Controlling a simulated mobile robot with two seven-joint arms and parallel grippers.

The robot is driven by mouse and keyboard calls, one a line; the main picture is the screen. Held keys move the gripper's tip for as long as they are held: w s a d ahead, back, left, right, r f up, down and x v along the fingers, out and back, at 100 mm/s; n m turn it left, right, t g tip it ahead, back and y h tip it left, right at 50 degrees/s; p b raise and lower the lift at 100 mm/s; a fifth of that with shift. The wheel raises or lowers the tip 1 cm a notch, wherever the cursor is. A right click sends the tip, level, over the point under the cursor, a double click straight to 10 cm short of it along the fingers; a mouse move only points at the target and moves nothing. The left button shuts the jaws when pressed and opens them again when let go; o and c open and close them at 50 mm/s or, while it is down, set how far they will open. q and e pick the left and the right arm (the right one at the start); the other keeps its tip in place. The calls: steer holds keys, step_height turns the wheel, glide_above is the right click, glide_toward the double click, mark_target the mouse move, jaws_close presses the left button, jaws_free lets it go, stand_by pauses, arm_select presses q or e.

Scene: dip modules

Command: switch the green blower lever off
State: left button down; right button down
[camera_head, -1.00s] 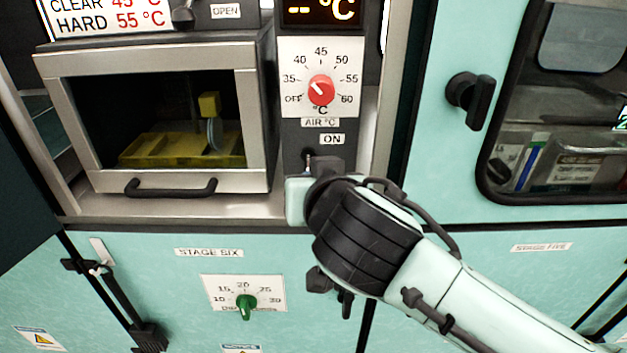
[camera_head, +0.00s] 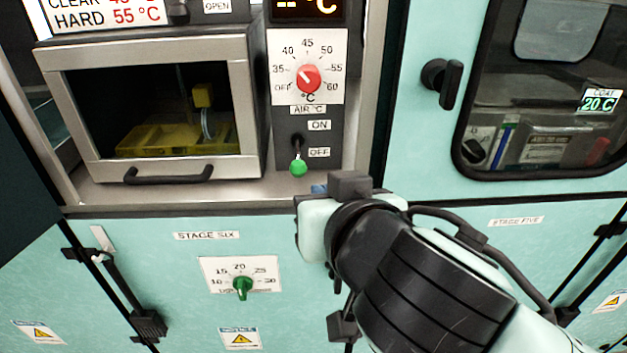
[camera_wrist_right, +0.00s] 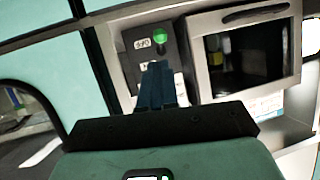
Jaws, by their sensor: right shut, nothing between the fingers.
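The green blower lever (camera_head: 298,168) is on the dark panel below the red dial. Its green knob hangs down from its pivot, beside the OFF label (camera_head: 319,152) and below the ON label (camera_head: 319,125). In the right wrist view the green knob (camera_wrist_right: 161,38) shows just beyond the fingertips, apart from them as far as I can see. My right gripper (camera_wrist_right: 158,68) is shut and empty, its dark blue fingers pointing towards the panel. In the head view my right gripper (camera_head: 318,188) is below and right of the knob, its fingers mostly hidden by my wrist. My left gripper is out of view.
A glass-fronted chamber (camera_head: 165,172) with a handle stands left of the lever, holding a yellow tray. The red dial (camera_head: 308,78) is above. A green dial (camera_head: 242,286) is on the lower door. A windowed door with a black handle (camera_head: 444,82) is to the right.

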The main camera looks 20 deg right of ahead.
steer(key=shift+v, duration=1.1)
steer(key=shift+s+f, duration=0.1)
steer(key=shift+f, duration=0.1)
